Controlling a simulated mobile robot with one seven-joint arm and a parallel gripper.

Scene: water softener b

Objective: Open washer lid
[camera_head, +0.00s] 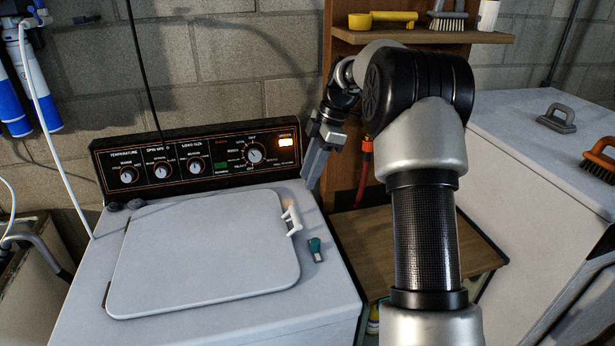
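The washer (205,325) stands at the left front, with a black control panel (200,160) along its back. Its pale grey lid (200,255) lies flat and closed on the top. A small white handle (292,219) sits at the lid's right edge, toward the back. My gripper (309,178) points down near the right end of the control panel, behind the handle and apart from it. Its fingers are seen edge-on, so I cannot tell whether they are open or shut. My arm crosses the right middle of the view and hides part of the shelf unit.
A small green-tipped object (315,248) lies on the washer top, right of the lid. A wooden shelf unit (370,240) stands right of the washer. A white chest (520,150) at the right bears brushes. A concrete sink (30,290) is at left.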

